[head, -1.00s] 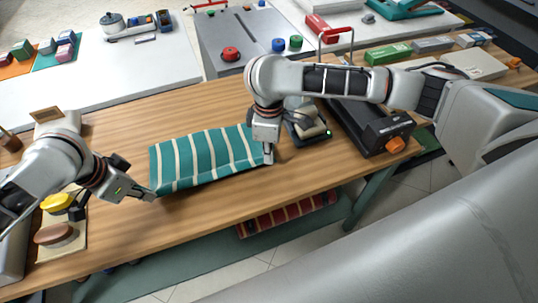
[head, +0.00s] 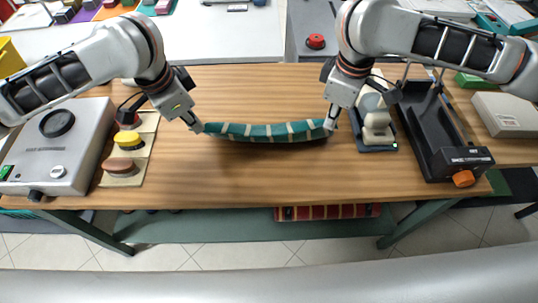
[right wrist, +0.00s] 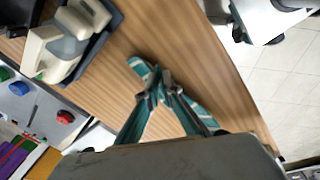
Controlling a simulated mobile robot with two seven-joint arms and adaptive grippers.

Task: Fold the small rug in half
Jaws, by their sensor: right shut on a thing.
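The small rug (head: 270,132) is green with cream stripes and shows in the head view as a narrow strip between my two grippers. Its middle sags below its two ends, and a dark shadow lies under it. My left gripper (head: 197,127) is at its left end, its fingers closed on that end as far as I can tell. My right gripper (head: 329,123) is shut on its right end. In the right wrist view my right gripper (right wrist: 160,92) pinches the rug (right wrist: 192,118), and green cloth shows on both sides of the fingers. The rug's far side is hidden.
A grey machine (head: 62,150) and a board with coloured knobs (head: 130,160) stand left on the wooden table (head: 230,180). A cream device (head: 377,125) and a black tray machine (head: 430,130) stand close right of my right gripper. The table front is clear.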

